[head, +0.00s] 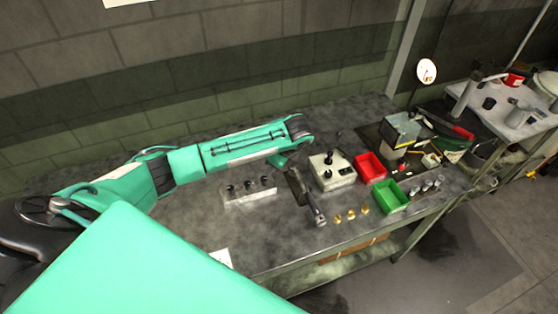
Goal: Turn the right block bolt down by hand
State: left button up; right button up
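A pale block (250,195) lies on the bench, with three dark bolts standing in a row along it. The right block bolt (264,181) is at the block's right end. My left arm reaches over the bench from the left, behind the block, and its wrist bends down to the right of the block. My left gripper (296,183) seems to be the dark part below that wrist, apart from the right bolt. Its fingers are too small and dark to read. My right gripper is not in view.
A dark tool with a metal end (318,217) lies right of the block. Beyond are a pale control box (333,172) with a black lever, a red bin (370,168), a green bin (389,198) and brass pieces (351,214).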

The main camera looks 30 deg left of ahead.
pick_arm(q)
jog(key=b+v, duration=0.1)
jog(key=v, duration=0.4)
dwell(0.5)
